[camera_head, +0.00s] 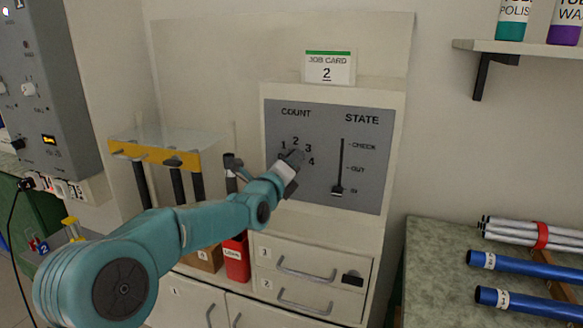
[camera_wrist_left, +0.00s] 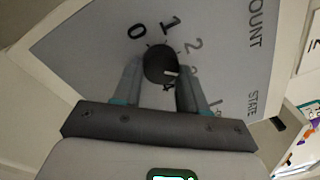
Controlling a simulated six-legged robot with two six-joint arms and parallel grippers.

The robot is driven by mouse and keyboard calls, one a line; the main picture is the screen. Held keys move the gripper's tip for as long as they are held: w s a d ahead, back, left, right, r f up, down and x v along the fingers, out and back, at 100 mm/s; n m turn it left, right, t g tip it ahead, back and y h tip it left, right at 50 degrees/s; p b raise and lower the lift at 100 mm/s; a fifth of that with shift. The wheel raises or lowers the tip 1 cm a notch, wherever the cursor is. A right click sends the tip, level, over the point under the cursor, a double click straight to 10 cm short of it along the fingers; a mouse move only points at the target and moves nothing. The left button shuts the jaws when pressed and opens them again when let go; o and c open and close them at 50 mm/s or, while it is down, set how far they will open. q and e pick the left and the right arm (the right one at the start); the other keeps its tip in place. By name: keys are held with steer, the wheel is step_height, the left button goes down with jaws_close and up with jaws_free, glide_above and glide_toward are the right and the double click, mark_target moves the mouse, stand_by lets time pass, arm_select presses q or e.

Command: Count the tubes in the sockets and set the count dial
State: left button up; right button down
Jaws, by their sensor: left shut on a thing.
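My left gripper (camera_head: 290,160) is shut on the count dial (camera_wrist_left: 158,62), a round dark knob on the grey panel (camera_head: 365,120). The left wrist view shows both fingers (camera_wrist_left: 158,85) against the knob's sides. Its white mark points right and slightly down, toward the partly hidden 3; the exact setting is unclear. In the head view the gripper hides most of the knob. Several dark upright tubes (camera_head: 179,187) stand under a yellow-fronted clear cover (camera_head: 155,155) at left; my arm hides their lower ends and sockets. My right gripper is not in view.
A job card (camera_head: 328,69) reading 2 stands above the panel. The state lever (camera_head: 338,191) is at IN. Drawers (camera_head: 305,270) lie below. Blue tubes (camera_head: 525,263) and banded silver tubes (camera_head: 510,233) lie on the right bench (camera_head: 435,260). A shelf (camera_head: 520,47) juts out upper right.

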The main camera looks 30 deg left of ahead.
arm_select(q)
steer(key=shift+f+m, duration=0.15)
steer(key=shift+m, duration=0.85)
steer(key=o, duration=1.1)
steer(key=shift+c, duration=0.2)
steer(key=s+d+b, duration=0.2)
steer(key=s+d, duration=0.1)
steer(key=s, duration=1.3)
steer(key=shift+f, duration=0.2)
steer(key=shift+s, duration=0.15)
